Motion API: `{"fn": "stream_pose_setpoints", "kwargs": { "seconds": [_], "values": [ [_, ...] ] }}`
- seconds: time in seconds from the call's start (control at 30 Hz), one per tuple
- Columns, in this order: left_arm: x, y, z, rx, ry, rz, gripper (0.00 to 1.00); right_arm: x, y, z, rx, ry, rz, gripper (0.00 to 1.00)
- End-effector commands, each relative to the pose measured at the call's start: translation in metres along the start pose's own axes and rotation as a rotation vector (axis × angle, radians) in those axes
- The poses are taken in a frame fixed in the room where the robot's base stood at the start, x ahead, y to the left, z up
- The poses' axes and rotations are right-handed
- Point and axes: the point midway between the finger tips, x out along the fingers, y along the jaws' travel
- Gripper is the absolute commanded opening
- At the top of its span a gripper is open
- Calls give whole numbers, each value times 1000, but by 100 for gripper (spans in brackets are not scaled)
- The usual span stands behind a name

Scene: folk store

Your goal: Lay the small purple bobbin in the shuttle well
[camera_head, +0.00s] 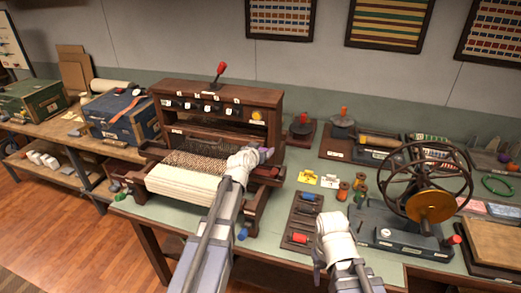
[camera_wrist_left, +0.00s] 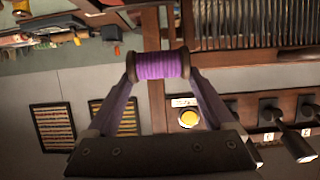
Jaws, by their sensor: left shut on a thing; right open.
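The small purple bobbin (camera_wrist_left: 160,66) is clamped by its ends between the two fingers of my left gripper (camera_wrist_left: 158,74) in the left wrist view. In the head view my left gripper (camera_head: 264,153) is over the right end of the wooden loom (camera_head: 222,95), and a bit of purple shows at its tip. I cannot clearly make out the shuttle well; the gripper hides part of the loom's right end. My right gripper (camera_head: 332,222) is open over the table's front, right of a dark rack; its fingers are mostly hidden by its wrist.
The dark rack (camera_head: 303,208) holds blue and red spools. A wheel winder (camera_head: 425,190) stands right of my right gripper. Orange and green spools (camera_head: 343,190) and small cards (camera_head: 308,177) lie between. A blue chest (camera_head: 120,115) stands left of the loom.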

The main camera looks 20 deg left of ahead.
Motion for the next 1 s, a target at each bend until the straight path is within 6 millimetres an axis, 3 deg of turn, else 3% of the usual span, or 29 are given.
{"fn": "stream_pose_setpoints", "kwargs": {
  "seconds": [0.63,1.0],
  "values": [
    [24,0,57,0,0,0,33,61,-6,-4,0,0,0,50],
    [26,0,62,0,0,0,33,67,-6,-4,0,0,0,50]
  ]
}}
